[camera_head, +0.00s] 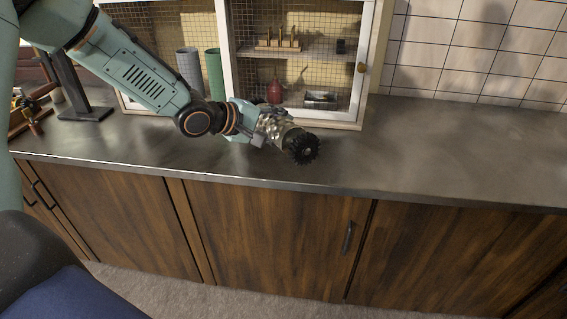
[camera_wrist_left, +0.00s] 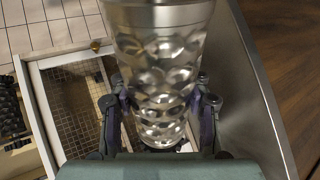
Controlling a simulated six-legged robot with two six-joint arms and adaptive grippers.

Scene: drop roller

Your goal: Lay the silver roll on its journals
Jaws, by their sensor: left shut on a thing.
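The silver roll (camera_head: 276,127) is a dimpled metal cylinder with a black toothed gear on its near end. My left gripper (camera_head: 260,131) is shut around it, holding it above the grey counter in front of the mesh cabinet. In the left wrist view the roll (camera_wrist_left: 158,75) fills the middle, between the two fingers of my left gripper (camera_wrist_left: 159,103), and runs up out of the picture. I cannot make out the journals' seat for certain; a wooden frame with brass parts (camera_head: 27,112) stands at the far left of the counter. My right gripper is not in view.
A white-framed mesh cabinet (camera_head: 366,60) stands at the back of the counter (camera_head: 430,150), with small items inside, including a red bottle (camera_head: 274,92). A black stand (camera_head: 85,113) is at the left. The counter right of the cabinet is clear.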

